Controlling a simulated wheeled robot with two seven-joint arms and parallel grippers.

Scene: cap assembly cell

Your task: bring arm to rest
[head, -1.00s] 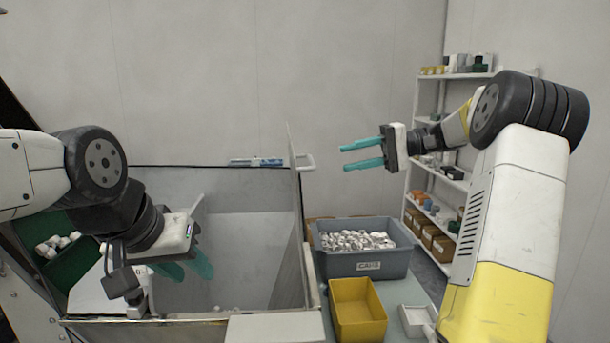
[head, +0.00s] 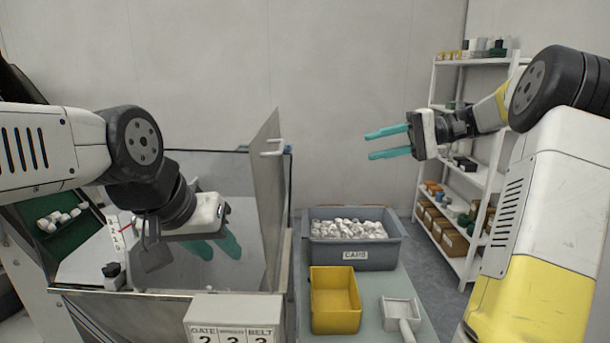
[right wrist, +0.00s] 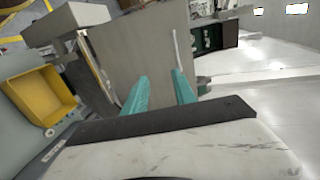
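My right gripper (head: 388,143) is raised at the right of the head view, its two teal fingers pointing left. The fingers stand apart with nothing between them, high above the grey bin. The same gripper shows in the right wrist view (right wrist: 160,88), with a clear gap between its fingers. My left gripper (head: 215,248) hangs at the left of the head view, over the metal-walled machine. Its teal fingers point down and to the right, and I see no object held. Its fingers are apart.
A grey bin of white caps (head: 358,256) stands on the table (head: 378,298). In front are an empty yellow bin (head: 335,302) and a small white scoop-like tray (head: 400,312). A counter box (head: 232,318) sits at the machine's front. A shelf (head: 466,178) stands at the back right.

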